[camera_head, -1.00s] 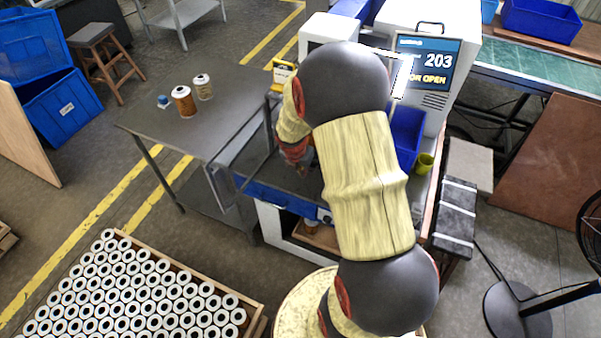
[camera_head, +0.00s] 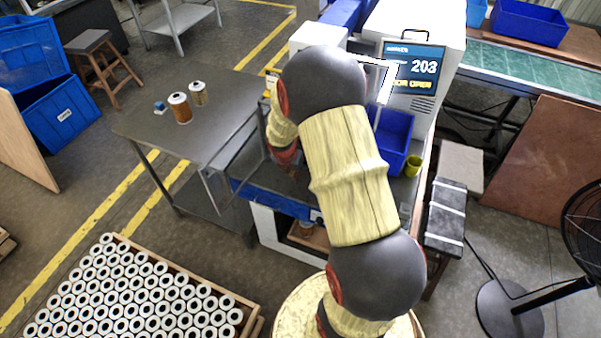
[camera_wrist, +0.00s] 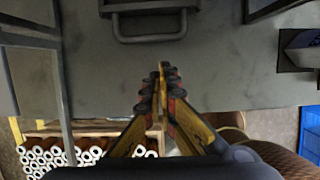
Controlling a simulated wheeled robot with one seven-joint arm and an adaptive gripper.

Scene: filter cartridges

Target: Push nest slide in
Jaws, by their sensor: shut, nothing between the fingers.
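In the wrist view, my gripper (camera_wrist: 163,70) has its yellow-and-black fingers together with nothing between them. It is over a grey metal surface (camera_wrist: 215,75). A dark U-shaped handle (camera_wrist: 148,36) lies ahead of the fingertips near the top edge, with a gap between them in the picture. It may belong to the nest slide; I cannot tell how far the slide is out. In the head view, my arm hides the fingers and much of the machine (camera_head: 418,100). The machine's display reads 203 and a partly covered "OPEN".
An open door frame (camera_wrist: 52,75) stands left of my gripper. A dark block (camera_wrist: 298,48) is at right and a blue bin (camera_head: 394,138) beside the machine. A grey table (camera_head: 150,125) holds two cartridges and a small blue item. A crate of white cartridges (camera_head: 258,325) sits at front left.

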